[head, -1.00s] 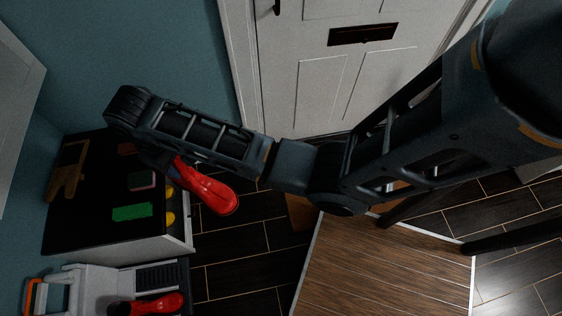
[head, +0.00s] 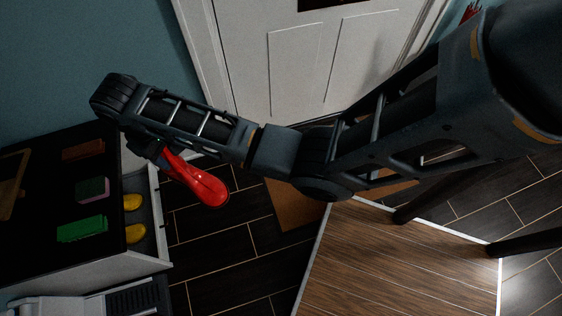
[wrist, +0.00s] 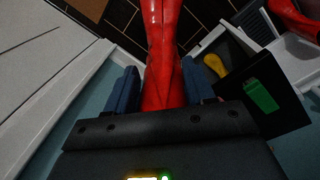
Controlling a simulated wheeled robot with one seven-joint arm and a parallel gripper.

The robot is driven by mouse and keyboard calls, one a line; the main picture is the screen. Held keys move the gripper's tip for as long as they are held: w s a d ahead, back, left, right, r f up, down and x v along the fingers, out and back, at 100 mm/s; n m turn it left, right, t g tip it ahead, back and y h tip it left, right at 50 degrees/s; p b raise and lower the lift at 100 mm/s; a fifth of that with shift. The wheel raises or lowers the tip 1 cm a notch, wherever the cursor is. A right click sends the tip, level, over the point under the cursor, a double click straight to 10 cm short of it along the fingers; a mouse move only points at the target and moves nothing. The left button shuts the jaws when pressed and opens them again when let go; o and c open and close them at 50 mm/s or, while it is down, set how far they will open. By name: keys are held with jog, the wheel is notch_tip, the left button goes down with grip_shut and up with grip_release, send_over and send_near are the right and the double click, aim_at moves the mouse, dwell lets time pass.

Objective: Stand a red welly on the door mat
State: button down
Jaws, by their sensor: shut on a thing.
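My gripper (head: 152,148) is shut on a red welly (head: 197,182) and holds it off the floor. In the wrist view, my gripper (wrist: 158,88) has a finger on either side of the welly's shaft (wrist: 162,50), and the boot points away from the camera. A brown door mat (head: 292,208) lies on the dark tiles in front of the white door, partly hidden under my arm. The welly is left of the mat in the head view, not over its visible part. A second red welly (wrist: 296,18) shows at the right edge of the wrist view.
A black-topped white cabinet (head: 95,185) stands at the left, with green and brown blocks on top and yellow things (head: 133,215) in an open compartment. A wood-plank surface (head: 400,265) with a pale edge is at lower right. Dark tiles (head: 215,240) between are clear.

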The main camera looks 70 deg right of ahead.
jog(key=w+f+b, duration=0.1)
jog(key=f+b, duration=0.4)
jog(key=w+f+b, duration=0.1)
jog(key=f+b, duration=0.5)
jog(key=w+f+b, duration=0.2)
jog(key=f+b, duration=0.4)
jog(key=shift+d, duration=0.2)
jog(key=s+d+f+m, duration=0.3)
jog(key=s+d+f, duration=0.5)
jog(key=d, duration=0.2)
jog(key=s+d+f+m, duration=0.2)
jog(key=s+d+f, duration=0.5)
jog(key=d, duration=0.4)
jog(key=s+d+f+m, duration=0.2)
jog(key=s+d+f, duration=0.15)
jog(key=s, duration=0.65)
jog(key=s+d+f+m, duration=0.1)
jog(key=s+d+f, duration=0.25)
jog(key=s, duration=0.75)
jog(key=w+d+f+b, duration=0.4)
jog(key=w+d+b, duration=0.1)
jog(key=w+b, duration=0.1)
jog(key=shift+d+b, duration=0.35)
jog(key=shift+d, duration=0.05)
